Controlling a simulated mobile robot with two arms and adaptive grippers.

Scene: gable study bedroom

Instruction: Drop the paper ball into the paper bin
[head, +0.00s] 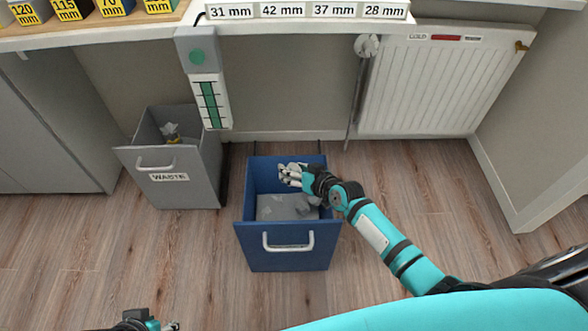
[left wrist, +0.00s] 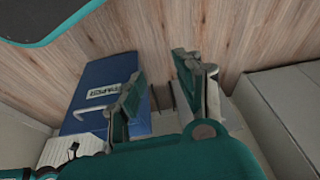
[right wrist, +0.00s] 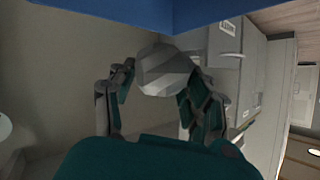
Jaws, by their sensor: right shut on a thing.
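The paper ball (right wrist: 166,70) is a pale grey faceted lump between the fingers of my right gripper (right wrist: 150,88) in the right wrist view. My right gripper (head: 288,175) is shut on it. In the head view it is over the opening of the blue bin (head: 287,261), near its back; the exact height is hard to tell. The blue bin also shows in the left wrist view (left wrist: 82,121), with a white label that seems to read PAPER. Grey crumpled pieces lie inside the bin. My left gripper (left wrist: 160,82) is open and empty, away from the bin.
A grey bin (head: 181,188) labelled WASTE stands left of the blue bin, with some scraps inside. A white radiator (head: 440,85) is on the wall at the right. A shelf edge with size labels (head: 305,11) runs along the top.

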